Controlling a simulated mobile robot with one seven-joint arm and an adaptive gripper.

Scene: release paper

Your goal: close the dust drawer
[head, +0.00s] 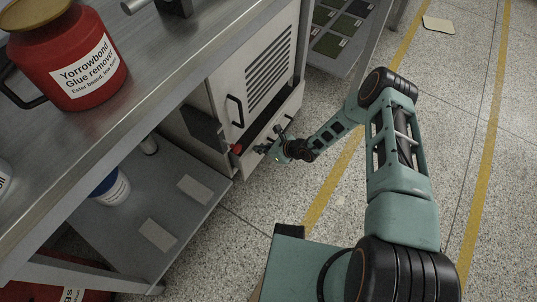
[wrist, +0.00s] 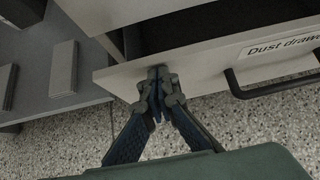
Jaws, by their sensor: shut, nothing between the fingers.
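The dust drawer (head: 290,112) is at the bottom of a pale cabinet in the head view and stands partly open. In the wrist view its pale front panel (wrist: 200,68) has a "Dust drawer" label, cut off at the right edge, and a dark bar handle (wrist: 275,87). The dark inside of the drawer shows above the panel. My gripper (wrist: 158,75) is shut and empty, its tips at the left part of the panel, left of the handle. I cannot tell whether they touch it. In the head view my gripper (head: 264,149) is beside the drawer's near end.
A metal bench (head: 150,112) with a red glue remover can (head: 70,85) stands at the left. A lower shelf (head: 190,215) holds a blue-and-white container (head: 110,187). A red knob (head: 237,149) is by the cabinet. The speckled floor at right is mostly clear.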

